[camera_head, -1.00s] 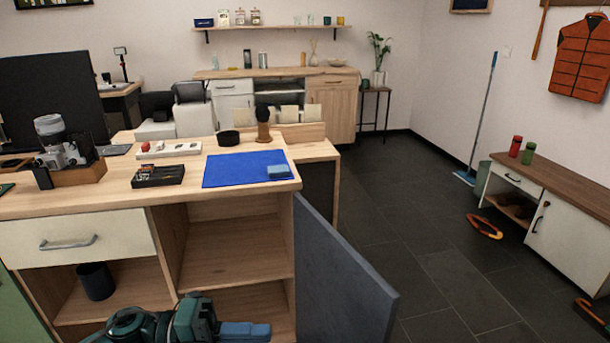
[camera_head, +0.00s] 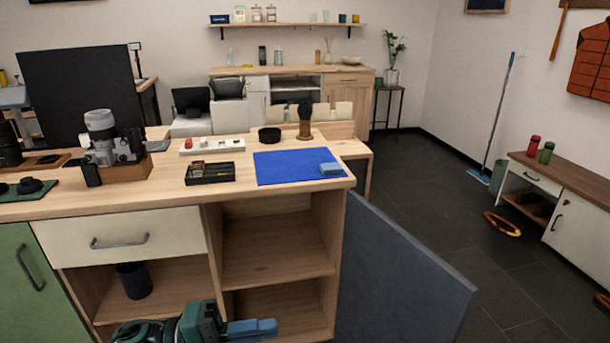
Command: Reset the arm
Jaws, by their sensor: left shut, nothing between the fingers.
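My left arm, dark green with a blue end, shows at the bottom of the head view, in front of the workbench's open lower shelves. My left gripper (camera_head: 262,328) is the blue end part, pointing right. It is shut and holds nothing. It is low, beneath the bench top and apart from the things on it. My right gripper is not in view.
The workbench (camera_head: 120,202) bears a blue mat (camera_head: 285,168), a blue block (camera_head: 330,169), a black tray (camera_head: 210,173) and a camera (camera_head: 110,145). A grey open door panel (camera_head: 400,275) juts out at right. Dark floor (camera_head: 440,190) is free beyond it.

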